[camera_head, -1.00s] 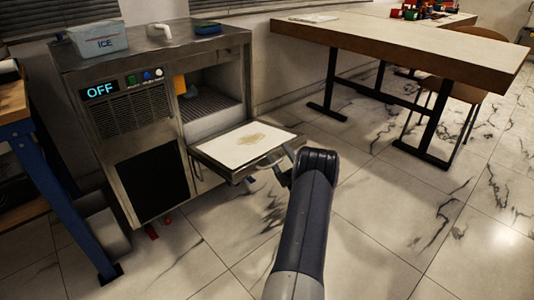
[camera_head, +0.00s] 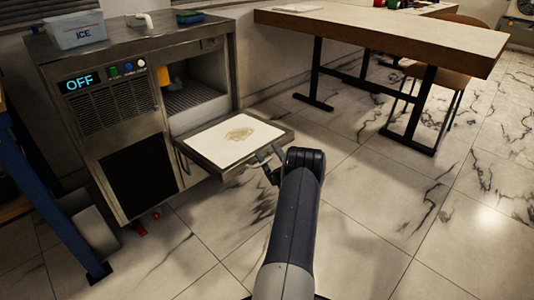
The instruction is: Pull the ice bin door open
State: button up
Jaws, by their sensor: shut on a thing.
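The ice bin door (camera_head: 205,140) is folded down and lies about level in front of the ice machine (camera_head: 125,110), its pale inner face with a brownish stain facing up. The bin opening (camera_head: 195,100) above it is uncovered, with a dark slatted surface and something yellow inside at the left. My gripper (camera_head: 272,165) is at the door's outer right edge, shut on the door handle (camera_head: 268,152). My dark arm hides part of the fingers and of the handle.
A blue-legged bench (camera_head: 50,200) stands at the left. A wooden table (camera_head: 390,35) and a chair (camera_head: 460,70) are behind at the right. The marble floor around my arm is clear.

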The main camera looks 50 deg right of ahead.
jog(key=shift+m+g, duration=0.3)
jog(key=shift+g, duration=0.2)
jog(key=s+f, duration=0.1)
jog(key=f, duration=0.3)
jog(key=s+a+f, duration=0.1)
jog(key=f, duration=0.2)
jog(key=shift+s, duration=0.3)
jog(key=shift+c, duration=0.5)
jog(key=shift+s+d+f+h, duration=0.3)
jog(key=shift+s+f+h, duration=0.1)
jog(key=shift+f, duration=0.15)
jog(key=c, duration=1)
jog(key=shift+s+d+f, duration=0.1)
jog(key=shift+s+d, duration=0.05)
jog(key=shift+s, duration=0.15)
jog(key=shift+c, duration=1.4)
jog(key=shift+f, duration=0.2)
jog(key=shift+w+r, duration=0.1)
jog(key=shift+w, duration=0.1)
jog(key=shift+c, duration=0.3)
